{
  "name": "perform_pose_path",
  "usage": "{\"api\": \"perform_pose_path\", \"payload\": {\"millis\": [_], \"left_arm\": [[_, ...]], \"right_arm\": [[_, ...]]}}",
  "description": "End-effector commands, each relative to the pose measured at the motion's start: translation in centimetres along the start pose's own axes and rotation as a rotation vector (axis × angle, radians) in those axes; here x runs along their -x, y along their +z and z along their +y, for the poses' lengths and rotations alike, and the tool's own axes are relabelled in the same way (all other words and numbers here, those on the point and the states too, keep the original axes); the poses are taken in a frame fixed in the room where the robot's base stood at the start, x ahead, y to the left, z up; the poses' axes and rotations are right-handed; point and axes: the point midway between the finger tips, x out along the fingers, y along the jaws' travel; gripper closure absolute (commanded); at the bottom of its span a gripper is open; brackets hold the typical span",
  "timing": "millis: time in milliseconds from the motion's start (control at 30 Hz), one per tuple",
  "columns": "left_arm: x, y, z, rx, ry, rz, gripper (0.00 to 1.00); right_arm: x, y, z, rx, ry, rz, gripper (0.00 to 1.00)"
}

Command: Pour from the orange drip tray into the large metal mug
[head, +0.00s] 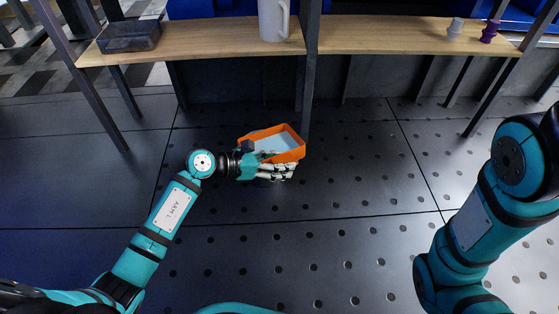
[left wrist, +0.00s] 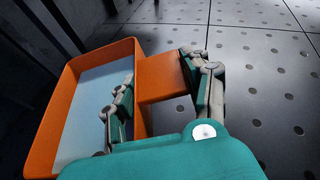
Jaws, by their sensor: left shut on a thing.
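The orange drip tray (head: 292,156) is a shallow open box with a pale blue surface inside; I cannot tell whether that is liquid. My left gripper (head: 279,170) is shut on it and holds it in front of the shelf. In the left wrist view, the fingers (left wrist: 158,72) close around an orange tab on the side of the tray (left wrist: 45,130), one finger reaching inside. The large metal mug (head: 273,20), pale grey with a handle on its right, stands on the wooden shelf beyond the tray; its top is cut off. My right gripper is out of view.
The wooden shelf (head: 200,40) has dark posts, one (head: 310,70) just right of the mug. A dark translucent box (head: 130,37) is at its left, and white (head: 455,28) and purple (head: 490,31) small items at its right. The perforated dark floor is clear.

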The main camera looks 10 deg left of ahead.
Motion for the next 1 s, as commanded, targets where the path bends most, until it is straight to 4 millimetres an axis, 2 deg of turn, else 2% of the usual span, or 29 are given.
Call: {"api": "perform_pose_path", "payload": {"millis": [1000], "left_arm": [[0.26, 0.73, 0.08, 0.038, -0.016, -0.004, 1.0]], "right_arm": [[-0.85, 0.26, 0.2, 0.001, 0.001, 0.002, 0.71]]}}
